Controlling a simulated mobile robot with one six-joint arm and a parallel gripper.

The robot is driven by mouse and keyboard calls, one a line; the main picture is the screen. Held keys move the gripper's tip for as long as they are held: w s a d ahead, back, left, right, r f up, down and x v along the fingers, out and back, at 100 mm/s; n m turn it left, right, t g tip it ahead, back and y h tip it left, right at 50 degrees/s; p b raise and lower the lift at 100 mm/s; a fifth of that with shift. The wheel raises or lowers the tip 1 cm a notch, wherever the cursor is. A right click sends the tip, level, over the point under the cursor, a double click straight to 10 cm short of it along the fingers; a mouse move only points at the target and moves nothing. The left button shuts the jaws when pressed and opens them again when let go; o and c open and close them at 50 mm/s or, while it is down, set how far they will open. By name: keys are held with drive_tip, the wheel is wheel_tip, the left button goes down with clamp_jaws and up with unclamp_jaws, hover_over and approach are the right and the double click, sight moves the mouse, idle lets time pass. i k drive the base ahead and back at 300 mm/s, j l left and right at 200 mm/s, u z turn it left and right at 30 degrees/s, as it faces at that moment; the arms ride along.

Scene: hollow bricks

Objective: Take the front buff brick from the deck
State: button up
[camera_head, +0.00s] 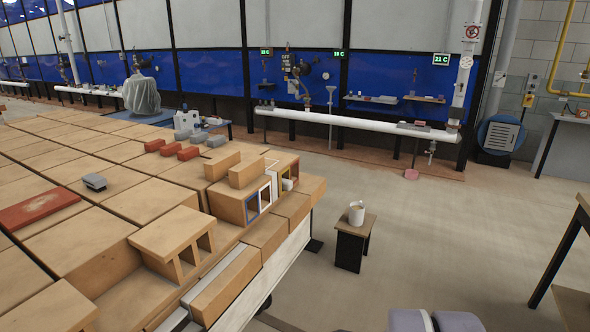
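The deck (85,242) is a broad surface of large buff blocks filling the left side of the view. Two small buff bricks lie side by side on top of a raised buff block (232,204) near its right edge. The front buff brick (247,171) is nearer to me and a little right of the rear buff brick (221,166), whose near side it partly hides. The raised block has openings with blue, white and yellow frames in its right face.
A buff piece with slots (173,236) stands nearer on the deck. Red bricks (167,150), a red slab (38,210) and a grey piece (95,182) lie farther left. A stool (353,243) with a white mug (356,213) stands right of the deck. The floor beyond is open.

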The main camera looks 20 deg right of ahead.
sight(242, 175)
drive_tip(key=i+l+u, duration=0.55)
drive_tip(key=i+l, duration=0.3)
drive_tip(key=i+l+u, duration=0.3)
drive_tip(key=l, duration=0.3)
drive_tip(key=i+l+u, duration=0.25)
drive_tip(key=l, duration=0.35)
drive_tip(key=i+l+u, duration=0.3)
drive_tip(key=l, duration=0.4)
drive_tip(key=i+l+u, duration=0.25)
drive_tip(key=l, duration=0.45)
drive_tip(key=l+u, duration=0.3)
drive_tip(key=l, duration=0.45)
drive_tip(key=l+u, duration=0.25)
drive_tip(key=l, duration=0.5)
